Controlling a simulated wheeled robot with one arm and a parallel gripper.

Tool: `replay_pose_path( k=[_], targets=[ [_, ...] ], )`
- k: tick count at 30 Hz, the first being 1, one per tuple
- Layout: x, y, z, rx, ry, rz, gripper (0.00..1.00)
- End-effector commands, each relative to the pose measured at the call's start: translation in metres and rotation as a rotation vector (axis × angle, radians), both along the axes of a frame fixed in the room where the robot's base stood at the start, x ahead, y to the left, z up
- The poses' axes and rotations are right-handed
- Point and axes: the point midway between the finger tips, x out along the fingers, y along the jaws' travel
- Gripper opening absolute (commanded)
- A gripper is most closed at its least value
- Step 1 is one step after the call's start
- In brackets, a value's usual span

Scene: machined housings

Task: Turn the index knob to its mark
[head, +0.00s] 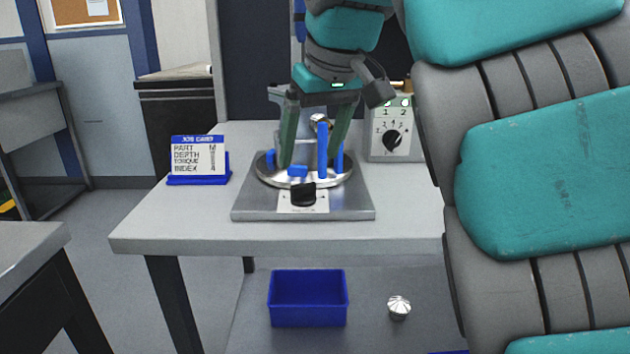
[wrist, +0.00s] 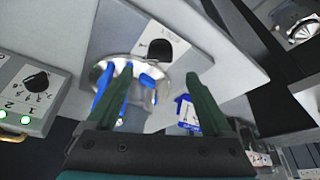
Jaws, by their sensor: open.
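A black knob (head: 303,195) sits on a white label plate at the front of the metal fixture base (head: 348,211). The wrist view shows this knob (wrist: 160,49) too. A second black knob (head: 392,142) is on a grey control box with a numbered dial, right of the fixture; it also shows in the wrist view (wrist: 37,82). The small lettering is unreadable, so I cannot tell which knob is marked index. My gripper (head: 308,153) points down over the round plate, fingers apart, behind the front knob and touching neither knob. The wrist view shows the open fingers (wrist: 161,76).
Blue upright posts (head: 322,150) stand on the round metal plate, close to my fingers. A job card (head: 198,155) in a blue stand lists PART, DEPTH, TORQUE and INDEX. A blue bin (head: 308,298) and a metal part (head: 399,306) are below the table. The table's left front is clear.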

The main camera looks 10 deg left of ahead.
Motion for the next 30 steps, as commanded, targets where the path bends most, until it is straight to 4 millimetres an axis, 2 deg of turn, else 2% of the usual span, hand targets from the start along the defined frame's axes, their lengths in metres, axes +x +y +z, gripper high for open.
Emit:
replay_pose_path(
  k=[5, 9, 18, 28, 30],
  targets=[
    [0.005, 0.002, -0.018, -0.003, 0.002, -0.006, 0.85],
    [0.011, 0.009, -0.043, -0.004, 0.006, -0.005, 0.85],
    [0.018, 0.016, -0.060, -0.002, 0.004, -0.003, 0.85],
    [0.019, 0.016, -0.062, -0.002, 0.004, -0.003, 0.85],
    [0.019, 0.016, -0.062, -0.001, 0.003, -0.003, 0.78]
  ],
)
